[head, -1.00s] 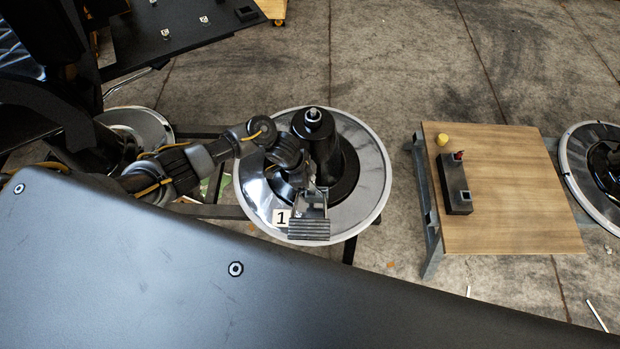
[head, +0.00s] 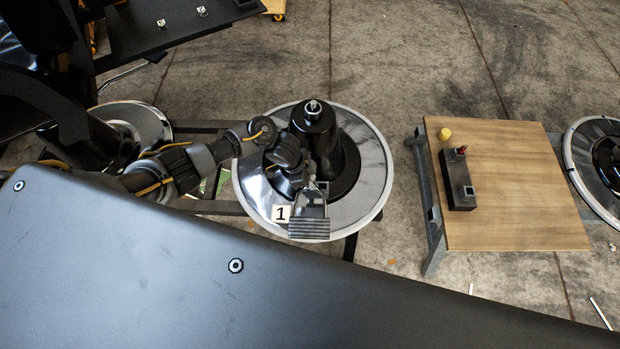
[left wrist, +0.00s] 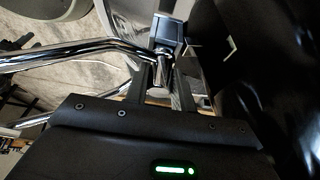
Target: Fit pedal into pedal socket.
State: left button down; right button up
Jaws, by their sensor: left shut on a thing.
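The pedal (head: 308,229) is a grey ribbed footplate with a metal stem, above the front of the round chair base (head: 365,205), beside the label "1". My left gripper (head: 308,190) is shut on the pedal's stem, close to the black central column (head: 320,140). In the left wrist view, my left gripper (left wrist: 163,85) has its fingers on either side of a shiny metal rod. A small square-edged part (head: 322,186), perhaps the pedal socket, shows just right of the gripper; I cannot tell whether the stem is in it. My right gripper is not in view.
A wooden table (head: 520,200) at right bears a dark block (head: 457,180) and a yellow cap (head: 444,134). A large dark panel (head: 150,270) fills the lower left. Another round base (head: 150,125) stands at left. Floor is clear between base and table.

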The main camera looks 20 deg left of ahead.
pick_arm(q)
jog(key=shift+f+b, duration=0.3)
jog(key=shift+f, duration=0.05)
dwell(0.6)
jog(key=c, duration=1.1)
grip_release()
notch_tip(320, 180, up, 8)
jog(key=p, duration=0.8)
jog(key=shift+r+p, duration=0.1)
jog(key=shift+p, duration=0.2)
